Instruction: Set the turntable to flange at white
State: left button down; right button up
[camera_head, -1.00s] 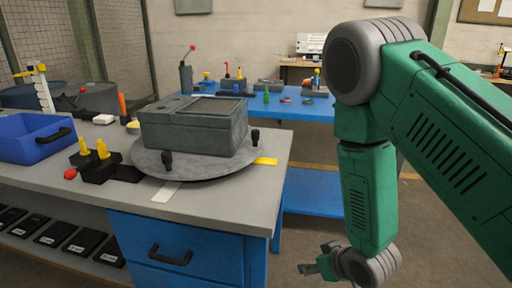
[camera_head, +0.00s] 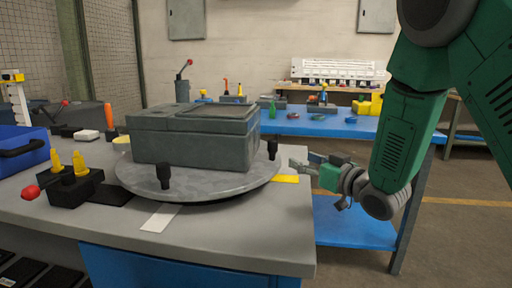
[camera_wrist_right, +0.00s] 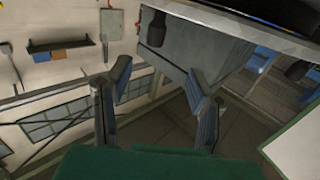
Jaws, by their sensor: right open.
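The turntable (camera_head: 205,190) is a round grey disc on the grey workbench, with a large grey casing (camera_head: 190,145) on top. One black knob (camera_head: 164,176) stands on its front rim near the white strip (camera_head: 161,218). Another black knob (camera_head: 272,150) stands on its right rim near the yellow strip (camera_head: 285,179). I cannot tell which side of the casing is the flange. My right gripper (camera_head: 301,163) is open and empty, right of the right-hand knob and apart from it. Its spread fingers also show in the wrist view (camera_wrist_right: 157,82). My left gripper is out of view.
A black block with yellow pegs (camera_head: 72,180) and a red knob (camera_head: 31,192) stands left of the turntable. A blue bin (camera_head: 22,150) is at the far left. A blue table (camera_head: 345,125) with small parts stands behind. The bench's front right is clear.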

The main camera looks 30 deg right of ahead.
aim_at(275, 147)
jog(key=w, duration=0.2)
jog(key=w+b, duration=0.1)
jog(key=w, duration=0.2)
jog(key=shift+w+d+f, duration=0.2)
jog(key=shift+w+f, duration=0.05)
jog(key=shift+w, duration=0.15)
jog(key=w, duration=0.2)
jog(key=w+a+b, duration=0.1)
jog(key=w, duration=0.1)
jog(key=w+a+b, duration=0.1)
jog(key=w, duration=0.2)
jog(key=shift+a+r, duration=0.2)
jog(key=shift+r, duration=0.05)
jog(key=shift+w, duration=0.3)
jog(key=shift+w+d+f, duration=0.1)
jog(key=shift+w+d, duration=0.05)
jog(key=shift+d, duration=0.25)
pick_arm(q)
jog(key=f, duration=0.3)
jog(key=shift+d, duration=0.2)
pick_arm(e)
jog(key=shift+a, duration=0.3)
grip_shut()
